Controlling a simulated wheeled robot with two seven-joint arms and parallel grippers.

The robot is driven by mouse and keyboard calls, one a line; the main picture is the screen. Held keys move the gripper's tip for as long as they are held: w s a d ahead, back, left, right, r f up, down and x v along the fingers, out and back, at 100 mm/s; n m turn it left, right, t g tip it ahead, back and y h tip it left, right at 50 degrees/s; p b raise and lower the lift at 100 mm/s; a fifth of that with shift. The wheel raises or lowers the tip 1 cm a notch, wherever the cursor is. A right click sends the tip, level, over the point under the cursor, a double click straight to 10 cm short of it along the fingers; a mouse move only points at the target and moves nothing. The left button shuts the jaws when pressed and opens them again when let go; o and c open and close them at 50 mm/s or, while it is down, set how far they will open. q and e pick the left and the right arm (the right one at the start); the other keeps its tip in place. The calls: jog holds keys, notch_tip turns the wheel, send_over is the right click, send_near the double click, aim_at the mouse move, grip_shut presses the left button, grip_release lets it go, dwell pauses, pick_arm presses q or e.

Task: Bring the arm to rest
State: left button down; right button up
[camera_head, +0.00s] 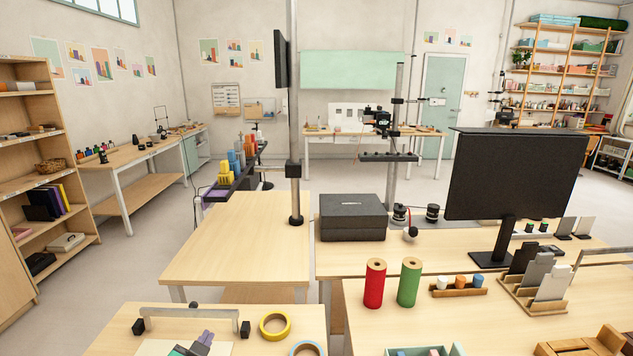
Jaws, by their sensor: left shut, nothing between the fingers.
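The rest of my left arm is cut off by the bottom edge. My right gripper and right arm are not in view.
A grey bar on black feet (190,312) stands near the left gripper, with a yellow tape roll (275,325) and a blue ring (306,348) to its right. Red (375,285) and green (409,283) spools stand right. The middle table (240,240) is mostly clear.

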pick_arm(q)
jog(key=s+f+n+g+h, duration=0.1)
jog(key=s+f+n+g, duration=0.1)
jog(key=s+f+g, duration=0.6)
jog(key=s+f+n+g+h, duration=0.1)
jog(key=s+f, duration=0.3)
jog(key=s, duration=0.8)
notch_tip(320, 180, down, 30)
jog(key=s+g+b, duration=0.1)
jog(key=s+b, duration=0.2)
jog(key=b, duration=0.3)
jog(key=s+a+f+g+b, duration=0.1)
jog(key=s+a+f+b, duration=0.2)
jog(key=s+f, duration=1.2)
notch_tip(320, 180, down, 3)
jog(key=shift+s+f+g+b, duration=0.1)
jog(key=shift+s+g+b, duration=0.2)
jog(key=shift+s+b, duration=0.15)
